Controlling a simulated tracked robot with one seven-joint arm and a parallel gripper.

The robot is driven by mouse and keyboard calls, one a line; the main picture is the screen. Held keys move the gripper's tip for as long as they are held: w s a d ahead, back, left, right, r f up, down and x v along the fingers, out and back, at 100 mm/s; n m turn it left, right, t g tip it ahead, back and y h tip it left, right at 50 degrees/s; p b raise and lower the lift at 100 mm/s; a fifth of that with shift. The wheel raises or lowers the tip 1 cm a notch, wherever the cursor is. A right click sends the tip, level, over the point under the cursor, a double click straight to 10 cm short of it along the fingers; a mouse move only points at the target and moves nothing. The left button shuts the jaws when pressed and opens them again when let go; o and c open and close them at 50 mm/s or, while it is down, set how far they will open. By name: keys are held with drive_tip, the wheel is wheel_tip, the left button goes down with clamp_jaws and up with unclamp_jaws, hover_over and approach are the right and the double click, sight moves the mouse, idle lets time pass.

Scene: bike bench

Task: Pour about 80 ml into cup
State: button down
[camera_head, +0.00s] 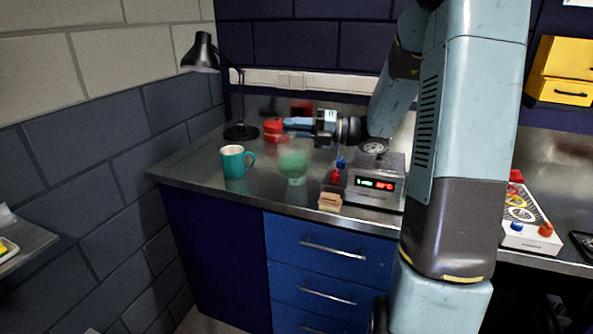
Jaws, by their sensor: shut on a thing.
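A teal cup (233,163) with a handle on its right stands upright near the left end of the metal bench. My gripper (283,126) reaches in from the right, behind and to the right of the cup and apart from it. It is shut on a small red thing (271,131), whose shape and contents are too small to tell. The inside of the cup shows white, but any liquid level cannot be made out.
A blurred green rounded thing (295,161) stands right of the cup. A black lamp (241,132) stands behind it. A box with lit displays (377,184) and a small tan block (330,202) are further right. The bench's front edge (235,199) is close to the cup.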

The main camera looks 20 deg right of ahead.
sight(292, 142)
drive_tip(key=shift+w+d+r+m+p, duration=0.1)
drive_tip(key=shift+w+r+m+p, duration=0.3)
drive_tip(key=shift+p, duration=0.45)
idle(1.9)
drive_tip(key=shift+w+d+f+m+p, duration=0.1)
drive_tip(key=shift+m+p, duration=0.2)
drive_tip(key=shift+p, duration=0.1)
idle(0.8)
drive_tip(key=shift+s, duration=0.2)
drive_tip(key=s+n, duration=0.1)
drive_tip(key=n, duration=0.1)
drive_tip(key=s+a+f+n, duration=0.1)
drive_tip(key=s+n, duration=0.1)
drive_tip(key=shift+a, duration=0.2)
drive_tip(key=shift+w+a+f, duration=0.1)
drive_tip(key=shift+f, duration=0.15)
drive_tip(key=shift+s+f+n+b, duration=0.45)
drive_tip(key=shift+f+n, duration=0.2)
drive_tip(key=shift+n, duration=0.25)
drive_tip(key=shift+s+a+f+n+g, duration=0.2)
drive_tip(key=shift+s+n+g, duration=0.1)
drive_tip(key=shift+n, duration=0.3)
